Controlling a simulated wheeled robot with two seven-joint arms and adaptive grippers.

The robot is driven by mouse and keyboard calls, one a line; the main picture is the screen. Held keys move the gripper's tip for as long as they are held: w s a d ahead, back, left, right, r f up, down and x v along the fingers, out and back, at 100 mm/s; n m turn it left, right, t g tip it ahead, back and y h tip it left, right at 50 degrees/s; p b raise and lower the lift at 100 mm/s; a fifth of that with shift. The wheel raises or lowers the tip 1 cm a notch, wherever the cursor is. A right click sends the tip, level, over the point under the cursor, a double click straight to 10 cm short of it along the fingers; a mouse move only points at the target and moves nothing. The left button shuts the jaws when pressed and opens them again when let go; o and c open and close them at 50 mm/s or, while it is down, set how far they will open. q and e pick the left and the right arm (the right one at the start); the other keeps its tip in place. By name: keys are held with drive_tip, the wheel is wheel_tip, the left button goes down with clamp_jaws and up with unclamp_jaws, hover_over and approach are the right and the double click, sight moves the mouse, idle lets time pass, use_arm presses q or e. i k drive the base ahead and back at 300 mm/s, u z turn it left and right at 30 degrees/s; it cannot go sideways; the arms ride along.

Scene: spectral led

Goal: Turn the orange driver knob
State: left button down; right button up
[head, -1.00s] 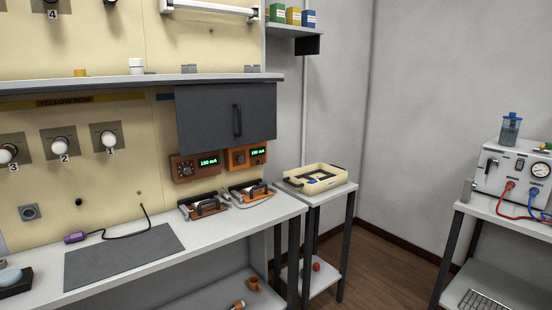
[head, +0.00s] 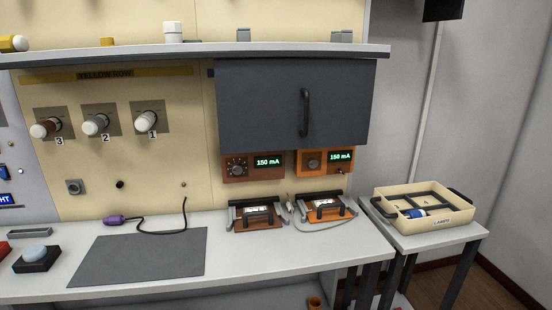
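The orange driver (head: 324,162) is a box on the back panel below the dark cabinet. Its display reads 150 mA in green. Its knob (head: 313,163) is a small round dial left of the display. A brown driver (head: 253,166) with a larger dark knob (head: 237,167) sits just left of it and also reads 150 mA. Neither of my grippers shows in the head view.
Two handled fixtures (head: 258,213) (head: 325,206) stand on the bench below the drivers, with a pale cable beside them. The dark cabinet (head: 280,105) overhangs the drivers. A grey mat (head: 138,258) lies at left. A cream tray (head: 452,218) stands on a side table at right.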

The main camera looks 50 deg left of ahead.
sight(312, 163)
drive_tip(key=u, duration=0.9)
drive_tip(key=i, duration=0.8)
drive_tip(key=u, duration=0.9)
